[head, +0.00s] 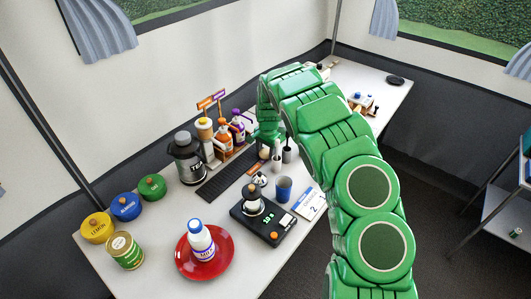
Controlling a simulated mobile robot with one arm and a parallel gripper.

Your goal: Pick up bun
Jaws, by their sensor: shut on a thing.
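My green arm reaches over the table from the right and bends down at the far side. My gripper (265,146) points down near the table's middle, behind the blue cup. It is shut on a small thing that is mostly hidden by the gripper. A little tan rounded shape, which looks like the bun (264,154), shows at the fingertips. It is too small to tell its outline or whether it touches the table.
Bottles in a rack (225,138), a grinder-like jar (188,160) and a black mat (222,184) lie left of the gripper.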

